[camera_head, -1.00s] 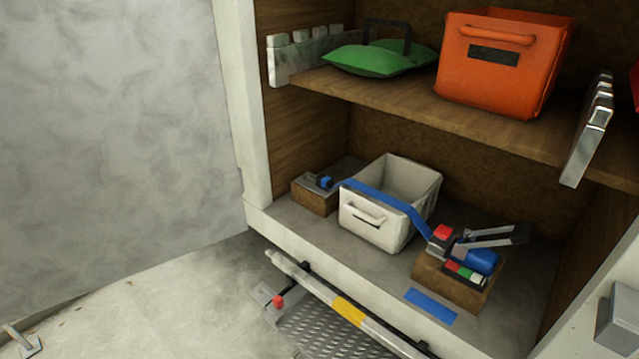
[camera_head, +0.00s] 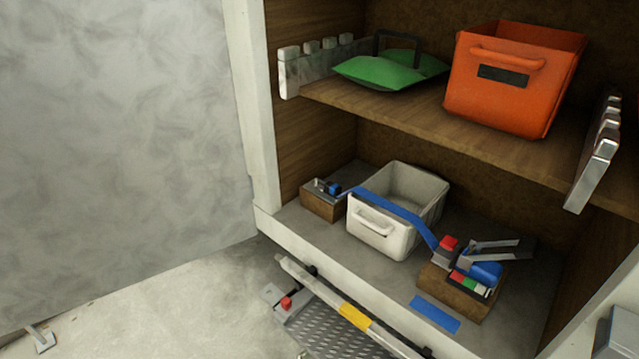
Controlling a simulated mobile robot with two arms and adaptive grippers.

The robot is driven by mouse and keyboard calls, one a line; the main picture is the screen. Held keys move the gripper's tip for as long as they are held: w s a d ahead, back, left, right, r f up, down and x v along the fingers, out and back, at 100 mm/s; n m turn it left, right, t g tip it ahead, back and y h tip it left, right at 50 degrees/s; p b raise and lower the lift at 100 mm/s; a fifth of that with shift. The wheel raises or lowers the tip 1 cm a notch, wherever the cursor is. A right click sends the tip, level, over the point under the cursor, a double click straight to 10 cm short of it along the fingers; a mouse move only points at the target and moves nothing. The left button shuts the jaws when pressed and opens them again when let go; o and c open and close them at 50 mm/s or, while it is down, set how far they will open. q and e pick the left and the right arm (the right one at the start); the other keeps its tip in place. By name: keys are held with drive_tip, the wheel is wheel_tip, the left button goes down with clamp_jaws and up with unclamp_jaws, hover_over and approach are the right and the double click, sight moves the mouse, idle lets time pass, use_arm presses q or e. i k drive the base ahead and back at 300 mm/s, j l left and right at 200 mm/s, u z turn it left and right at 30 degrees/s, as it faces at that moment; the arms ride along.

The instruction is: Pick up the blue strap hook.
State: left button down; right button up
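A blue strap (camera_head: 392,205) runs across the front of the white bin (camera_head: 372,233) on the lower shelf. Its left end meets a small dark and blue hook (camera_head: 331,188) on a wooden block (camera_head: 322,207). Its right end meets a metal ratchet with a red part (camera_head: 449,243) and a blue roll (camera_head: 486,271) on a second wooden block (camera_head: 455,291). The hook is small, so its exact shape is hard to tell. Neither of my grippers is in view.
An orange bin (camera_head: 512,110) and a green cushion-like item (camera_head: 382,70) are on the upper shelf (camera_head: 420,118). A striped bar (camera_head: 345,307) and a metal tread plate (camera_head: 325,333) are below the lower shelf's front edge. The floor at left is mostly clear.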

sight(333, 190)
drive_tip(key=i+j+u, duration=0.15)
drive_tip(key=i+u, duration=0.55)
drive_tip(key=i, duration=0.15)
